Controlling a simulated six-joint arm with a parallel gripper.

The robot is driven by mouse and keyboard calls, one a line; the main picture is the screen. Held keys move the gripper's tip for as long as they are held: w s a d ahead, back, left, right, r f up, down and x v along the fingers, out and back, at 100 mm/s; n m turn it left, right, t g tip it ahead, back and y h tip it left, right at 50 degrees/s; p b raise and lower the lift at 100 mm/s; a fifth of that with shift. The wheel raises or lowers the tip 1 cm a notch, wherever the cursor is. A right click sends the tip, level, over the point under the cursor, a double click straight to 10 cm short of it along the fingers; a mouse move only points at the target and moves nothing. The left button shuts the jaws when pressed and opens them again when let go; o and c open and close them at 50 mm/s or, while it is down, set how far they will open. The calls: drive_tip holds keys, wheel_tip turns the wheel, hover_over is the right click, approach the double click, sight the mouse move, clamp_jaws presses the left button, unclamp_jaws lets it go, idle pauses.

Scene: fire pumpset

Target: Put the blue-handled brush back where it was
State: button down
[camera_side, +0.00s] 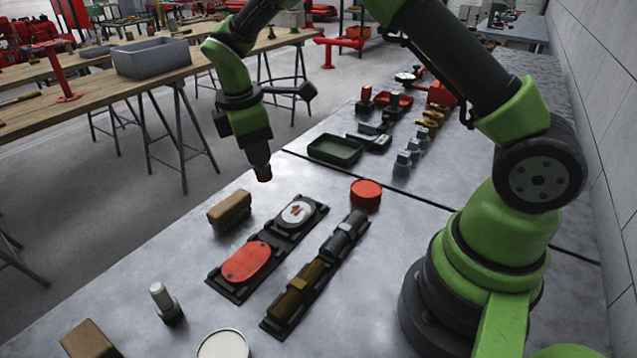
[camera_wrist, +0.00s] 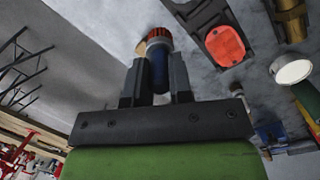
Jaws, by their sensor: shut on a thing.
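The blue-handled brush (camera_wrist: 160,72) is clamped between the two fingers of my gripper (camera_wrist: 159,85) in the wrist view. Its blue handle shows between the fingers, and its red ribbed end (camera_wrist: 158,38) points away from the gripper. In the side view my gripper (camera_side: 260,160) points down above the table's left edge, behind the brown block (camera_side: 229,210). Only the small reddish tip of the brush (camera_side: 264,175) shows below it, seemingly clear of the tabletop. The fingers hide part of the handle. I cannot tell which spot the brush came from.
A black tray with a red oval piece (camera_side: 246,262) and a white disc (camera_side: 298,213) lies near. Beside it are a dark rack with a brass cylinder (camera_side: 298,288) and a red round lid (camera_side: 366,192). A green tray (camera_side: 335,149) stands farther back. Bare metal tabletop lies between.

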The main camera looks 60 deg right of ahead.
drive_tip(key=s+d+m+y, duration=0.2)
drive_tip(key=d+m, duration=0.4)
drive_tip(key=d, duration=1.1)
drive_tip(key=shift+w+d+f, duration=0.1)
drive_tip(key=shift+d+f, duration=0.05)
drive_tip(key=shift+f, duration=4.7)
drive_tip(key=shift+f, duration=0.2)
drive_tip(key=c, duration=1)
unclamp_jaws()
drive_tip(key=shift+r, duration=0.15)
